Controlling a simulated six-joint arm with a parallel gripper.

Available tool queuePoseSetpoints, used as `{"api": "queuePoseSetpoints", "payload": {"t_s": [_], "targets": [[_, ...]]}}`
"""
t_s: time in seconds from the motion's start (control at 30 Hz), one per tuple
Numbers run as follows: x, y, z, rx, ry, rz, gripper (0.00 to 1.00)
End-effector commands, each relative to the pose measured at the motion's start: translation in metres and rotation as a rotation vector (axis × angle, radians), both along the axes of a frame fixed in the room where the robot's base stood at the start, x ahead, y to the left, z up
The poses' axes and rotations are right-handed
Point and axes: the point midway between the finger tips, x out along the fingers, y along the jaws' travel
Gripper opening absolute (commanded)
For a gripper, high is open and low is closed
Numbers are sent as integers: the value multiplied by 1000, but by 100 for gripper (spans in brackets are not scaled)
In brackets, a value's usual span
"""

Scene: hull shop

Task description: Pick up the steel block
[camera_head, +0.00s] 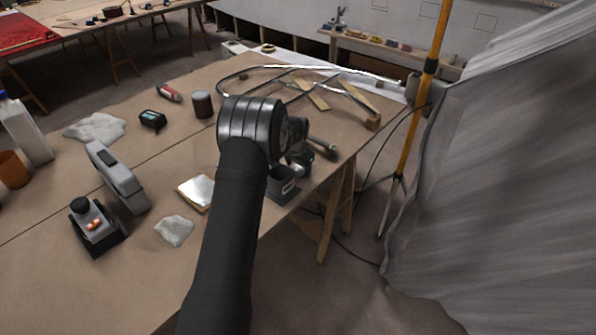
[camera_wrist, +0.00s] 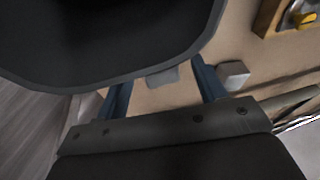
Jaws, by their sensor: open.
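A shiny, flat block with a silver top (camera_head: 197,191), which looks like the steel block, lies on the table just left of my arm in the head view. My gripper (camera_wrist: 163,78) is open, its two blue fingers apart over the tan tabletop. In the wrist view a pale grey block (camera_wrist: 233,74) lies just outside the right finger. A small grey piece (camera_wrist: 163,77) shows between the fingers, partly hidden by a dark rounded shape. I cannot tell whether either is the silver-topped block. In the head view my arm hides part of the table.
A white crumpled cloth (camera_head: 174,231), a black-and-grey box (camera_head: 96,228) and a grey tool (camera_head: 117,177) lie left of my arm. A dark cylinder (camera_head: 202,105) and looped tubing (camera_head: 310,72) are farther back. The table's edge and a yellow pole (camera_head: 421,100) are to the right.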

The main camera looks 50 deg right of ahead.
Motion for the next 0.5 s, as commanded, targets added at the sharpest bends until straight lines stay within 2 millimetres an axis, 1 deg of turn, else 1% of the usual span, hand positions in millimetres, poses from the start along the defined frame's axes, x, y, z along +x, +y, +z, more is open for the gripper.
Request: {"api": "queuePoseSetpoints", "payload": {"t_s": [0.2,0.27,0.3,0.37,0.4,0.47,0.5], "targets": [[0,-1,-1,-1,0,0,64],[0,-1,-1,-1,0,0,53],[0,-1,-1,-1,0,0,45],[0,-1,-1,-1,0,0,33],[0,-1,-1,-1,0,0,25],[0,-1,-1,-1,0,0,13],[0,-1,-1,-1,0,0,6]]}}
